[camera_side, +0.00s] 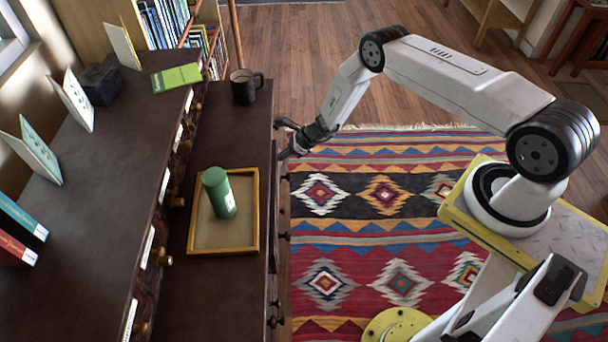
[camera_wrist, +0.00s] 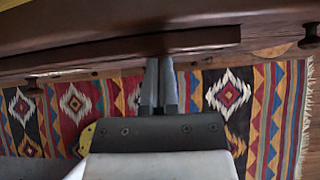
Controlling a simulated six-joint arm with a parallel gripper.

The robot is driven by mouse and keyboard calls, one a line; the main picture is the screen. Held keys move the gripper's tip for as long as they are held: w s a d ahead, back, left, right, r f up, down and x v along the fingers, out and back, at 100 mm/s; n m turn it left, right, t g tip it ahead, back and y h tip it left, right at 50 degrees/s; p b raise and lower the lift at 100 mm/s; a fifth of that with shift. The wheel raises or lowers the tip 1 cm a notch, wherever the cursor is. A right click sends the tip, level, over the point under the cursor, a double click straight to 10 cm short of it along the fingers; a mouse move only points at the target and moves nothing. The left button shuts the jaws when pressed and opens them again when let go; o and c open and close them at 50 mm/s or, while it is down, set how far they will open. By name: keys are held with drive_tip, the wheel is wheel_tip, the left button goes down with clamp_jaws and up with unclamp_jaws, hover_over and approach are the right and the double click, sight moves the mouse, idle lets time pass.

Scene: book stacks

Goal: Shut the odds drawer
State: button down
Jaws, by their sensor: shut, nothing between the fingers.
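A dark brown drawer front (camera_wrist: 90,52) stands slightly proud of the cabinet in the wrist view. In the side view its edge (camera_side: 274,195) shows as a narrow dark strip along the cabinet's right side. I cannot read any label on it, so I cannot tell whether it is the odds drawer. My gripper (camera_side: 284,156) is shut and empty by the far part of this strip. In the wrist view my gripper's fingertips (camera_wrist: 161,62) are together at the drawer front; whether they touch is unclear.
On the cabinet top (camera_side: 215,290) stand a wooden tray (camera_side: 222,250) with a green cylinder (camera_side: 219,192) and a dark mug (camera_side: 245,88). Dark knobs (camera_side: 272,322) stick out along the cabinet front. A patterned rug (camera_side: 385,230) covers the open floor beside it.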

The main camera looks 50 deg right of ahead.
drive_tip(key=shift+s+d, duration=0.1)
drive_tip(key=s+d+f+v, duration=0.1)
drive_tip(key=v, duration=1.1)
drive_tip(key=shift+s+d+f, duration=0.2)
drive_tip(key=shift+s+d, duration=0.1)
drive_tip(key=c, duration=0.8)
unclamp_jaws()
drive_tip(key=shift+c, duration=0.2)
drive_tip(key=o, duration=0.4)
drive_tip(key=shift+a+f, duration=0.2)
drive_tip(key=shift+c, duration=0.2)
drive_tip(key=shift+o, duration=1)
drive_tip(key=s+a+f+m+y, duration=0.3)
drive_tip(key=s+a+f, duration=0.1)
drive_tip(key=a+f, duration=0.3)
drive_tip(key=shift+a+f+y, duration=0.15)
drive_tip(key=shift+a+y, duration=0.15)
drive_tip(key=shift+a, duration=0.4)
drive_tip(key=s+a+f+m+y, duration=0.3)
drive_tip(key=s+a+f, duration=0.3)
drive_tip(key=s+a, duration=0.2)
drive_tip(key=shift+s+a+m+y, duration=0.15)
drive_tip(key=shift+s+m+y, duration=0.2)
drive_tip(key=shift+m, duration=0.45)
